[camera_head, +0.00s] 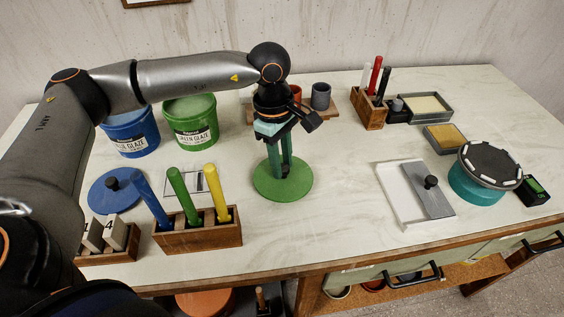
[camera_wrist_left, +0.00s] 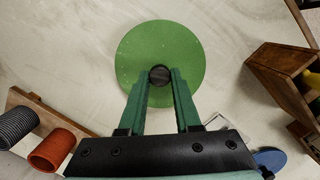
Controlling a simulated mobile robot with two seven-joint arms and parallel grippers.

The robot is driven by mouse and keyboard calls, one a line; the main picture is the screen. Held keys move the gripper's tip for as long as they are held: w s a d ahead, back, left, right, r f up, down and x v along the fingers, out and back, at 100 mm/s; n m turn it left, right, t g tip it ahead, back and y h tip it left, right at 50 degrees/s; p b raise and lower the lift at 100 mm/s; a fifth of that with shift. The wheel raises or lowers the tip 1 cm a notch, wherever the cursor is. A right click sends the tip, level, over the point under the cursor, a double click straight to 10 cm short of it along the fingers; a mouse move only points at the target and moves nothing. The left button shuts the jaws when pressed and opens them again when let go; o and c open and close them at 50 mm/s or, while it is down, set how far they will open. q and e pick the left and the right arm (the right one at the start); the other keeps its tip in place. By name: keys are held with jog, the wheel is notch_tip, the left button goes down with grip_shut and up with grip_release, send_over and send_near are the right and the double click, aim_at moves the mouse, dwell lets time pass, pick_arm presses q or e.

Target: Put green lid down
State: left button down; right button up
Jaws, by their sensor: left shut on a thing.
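The green lid (camera_head: 262,185) is a flat round disc with a dark knob, at the middle of the table in the head view. It also shows in the left wrist view (camera_wrist_left: 158,45), with its knob (camera_wrist_left: 159,74) between the fingertips. My left gripper (camera_head: 281,172) points down over the lid and is shut on its knob. The lid looks level and lies at or very close to the tabletop; I cannot tell whether it touches. My right gripper is not in view.
A green glaze bucket (camera_head: 191,122) and a blue bucket (camera_head: 131,133) stand behind left. A blue lid (camera_head: 117,190) lies left. A wooden block with coloured handles (camera_head: 198,233) stands in front. Bare table (camera_head: 340,150) lies to the right, before a white board (camera_head: 403,190).

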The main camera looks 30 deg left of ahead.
pick_arm(q)
jog(key=shift+f, duration=0.55)
jog(key=shift+f, duration=0.1)
jog(key=shift+f+b, duration=0.15)
jog(key=shift+b, duration=0.15)
jog(key=c, duration=0.9)
grip_release()
jog(key=shift+c, duration=0.2)
jog(key=o, duration=0.3)
jog(key=shift+o, duration=0.2)
